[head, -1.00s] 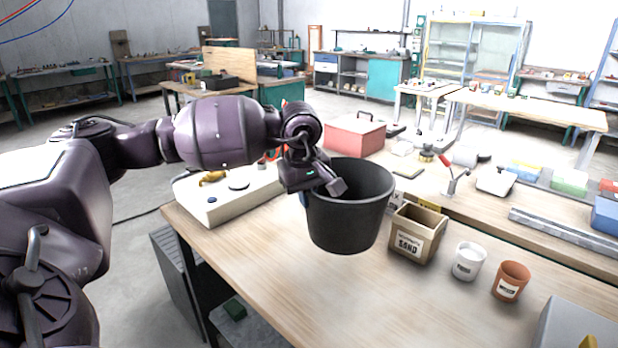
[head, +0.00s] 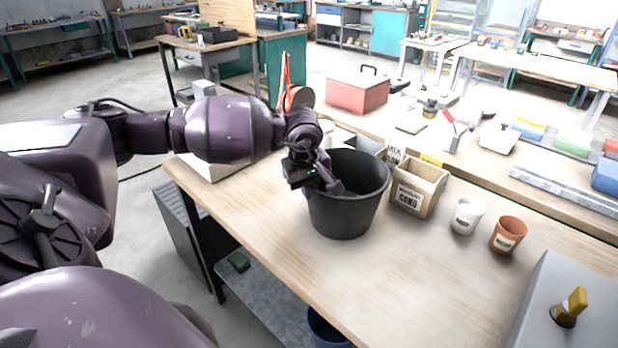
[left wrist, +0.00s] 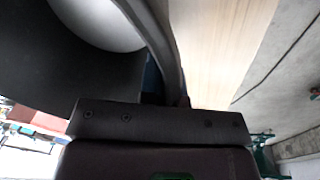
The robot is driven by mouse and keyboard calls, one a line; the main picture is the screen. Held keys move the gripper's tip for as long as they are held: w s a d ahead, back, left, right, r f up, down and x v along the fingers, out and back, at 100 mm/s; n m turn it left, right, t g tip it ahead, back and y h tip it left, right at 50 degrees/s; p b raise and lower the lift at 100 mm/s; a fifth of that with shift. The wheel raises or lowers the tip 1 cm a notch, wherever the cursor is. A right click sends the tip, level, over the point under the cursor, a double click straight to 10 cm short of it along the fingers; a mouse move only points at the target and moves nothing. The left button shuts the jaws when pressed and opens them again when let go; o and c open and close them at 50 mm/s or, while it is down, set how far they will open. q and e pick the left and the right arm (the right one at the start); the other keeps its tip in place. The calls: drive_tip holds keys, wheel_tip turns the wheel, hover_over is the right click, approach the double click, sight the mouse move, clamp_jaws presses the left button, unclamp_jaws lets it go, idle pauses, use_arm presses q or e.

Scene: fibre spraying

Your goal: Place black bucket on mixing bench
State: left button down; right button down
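The black bucket (head: 347,213) stands upright over the left part of the wooden mixing bench (head: 400,270), left of the sand box. Its base appears at or very close to the bench top; I cannot tell whether it touches. My left gripper (head: 328,185) is at the bucket's left rim and looks shut on it, one finger inside the wall. In the left wrist view the bucket's dark wall (left wrist: 80,70) and curved rim fill the upper left, close to the gripper; the fingertips are hidden there. My right gripper is not in view.
Right of the bucket stand the sand box (head: 416,190), a white cup (head: 467,217) and an orange-brown cup (head: 508,236). A grey box (head: 565,300) with a yellow-handled tool is at the bench's front right. The bench in front of the bucket is clear.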

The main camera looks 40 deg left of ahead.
use_arm(q)
drive_tip(key=shift+w, duration=0.1)
idle(0.3)
drive_tip(key=c, duration=1.3)
unclamp_jaws()
drive_tip(key=shift+f, duration=0.15)
drive_tip(key=shift+c, duration=0.2)
wheel_tip(320, 180, up, 12)
drive_tip(key=s, duration=0.2)
drive_tip(key=shift+d, duration=0.15)
